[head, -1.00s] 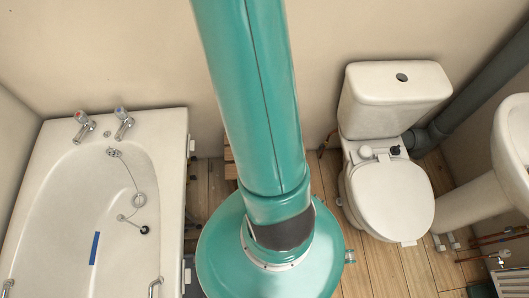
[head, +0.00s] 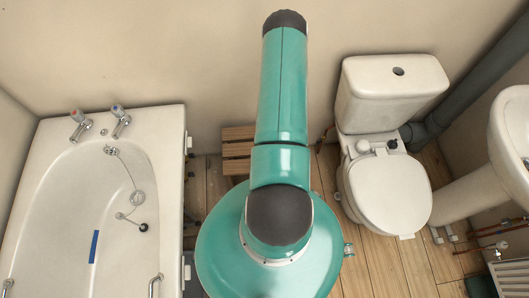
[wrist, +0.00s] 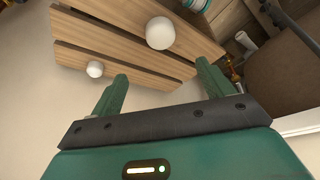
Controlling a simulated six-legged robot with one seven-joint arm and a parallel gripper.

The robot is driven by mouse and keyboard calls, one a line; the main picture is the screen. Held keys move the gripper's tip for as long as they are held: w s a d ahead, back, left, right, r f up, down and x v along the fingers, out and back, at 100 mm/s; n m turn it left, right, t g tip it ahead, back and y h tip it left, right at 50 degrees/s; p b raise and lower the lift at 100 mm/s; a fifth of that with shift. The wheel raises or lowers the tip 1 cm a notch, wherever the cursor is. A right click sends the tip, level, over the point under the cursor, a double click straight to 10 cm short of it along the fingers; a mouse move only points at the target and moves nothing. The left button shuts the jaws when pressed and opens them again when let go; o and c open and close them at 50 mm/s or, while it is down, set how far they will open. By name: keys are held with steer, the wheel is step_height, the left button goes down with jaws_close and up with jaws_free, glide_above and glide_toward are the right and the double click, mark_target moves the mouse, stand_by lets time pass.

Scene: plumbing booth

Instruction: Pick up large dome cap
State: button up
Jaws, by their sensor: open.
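Two white rounded caps lie on a slatted wooden bench in the wrist view. The bigger-looking one, which I take as the large dome cap (wrist: 160,33), is at the upper middle. The smaller-looking cap (wrist: 95,69) is further left. My gripper (wrist: 160,72) is open and empty, its two green fingers wide apart. The large cap shows beyond the gap between the fingertips, apart from them. In the head view my arm hides part of the bench, and neither cap nor my gripper can be made out there.
The wooden bench (head: 237,150) stands against the wall between the bathtub (head: 60,215) and the toilet (head: 388,190). A sink (head: 512,150) is at the right. In the wrist view, a white-and-teal roll-like item (wrist: 196,4) and brass fittings lie near the bench's right end.

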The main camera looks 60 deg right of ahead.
steer(key=x, duration=1.4)
steer(key=shift+s+a+f, duration=0.1)
steer(key=shift+s+a, duration=0.05)
steer(key=shift+a, duration=0.05)
steer(key=shift+c, duration=0.2)
steer(key=c, duration=1)
